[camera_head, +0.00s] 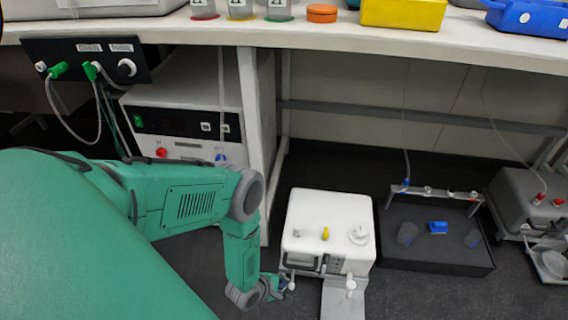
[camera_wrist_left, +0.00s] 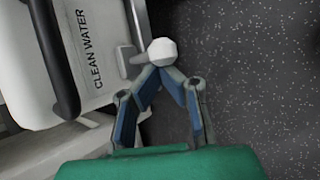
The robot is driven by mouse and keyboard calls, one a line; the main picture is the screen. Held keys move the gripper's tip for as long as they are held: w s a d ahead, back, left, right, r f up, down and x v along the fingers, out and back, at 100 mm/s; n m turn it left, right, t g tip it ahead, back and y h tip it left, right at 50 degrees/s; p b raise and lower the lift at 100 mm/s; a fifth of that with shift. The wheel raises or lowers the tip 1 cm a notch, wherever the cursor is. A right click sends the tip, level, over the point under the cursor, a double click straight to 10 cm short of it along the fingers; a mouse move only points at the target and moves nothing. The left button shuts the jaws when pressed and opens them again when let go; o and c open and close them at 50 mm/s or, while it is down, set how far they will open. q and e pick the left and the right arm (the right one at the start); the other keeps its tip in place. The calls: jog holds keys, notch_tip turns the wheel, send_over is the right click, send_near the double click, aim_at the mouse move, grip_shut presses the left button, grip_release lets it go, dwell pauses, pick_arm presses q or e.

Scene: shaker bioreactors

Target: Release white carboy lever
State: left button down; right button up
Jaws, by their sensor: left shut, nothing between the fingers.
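The white carboy unit (camera_head: 330,222) stands on the dark floor in the head view, with small fittings on top and a valve with a white knob (camera_head: 350,284) at its front right. My left gripper (camera_head: 286,283) is at the unit's front left corner. In the left wrist view, a white rounded lever knob (camera_wrist_left: 162,50) on a grey stem sits right at the tips of my left gripper (camera_wrist_left: 161,68). Its blue-padded fingers meet at their tips, with nothing between them. I cannot tell whether the tips touch the knob. My right gripper is not in view.
A white panel labelled CLEAN WATER (camera_wrist_left: 95,50) is left of the fingers, with a dark handle (camera_wrist_left: 62,60) beside it. A black tray (camera_head: 440,256) and a grey unit (camera_head: 520,200) stand to the right. The bench (camera_head: 330,40) overhangs behind. Speckled floor (camera_wrist_left: 255,70) is clear.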

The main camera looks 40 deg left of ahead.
pick_arm(q)
jog(key=shift+w+r, duration=0.15)
jog(key=shift+r, duration=0.1)
dwell(0.5)
jog(key=shift+r+p, duration=0.5)
jog(key=shift+r, duration=0.3)
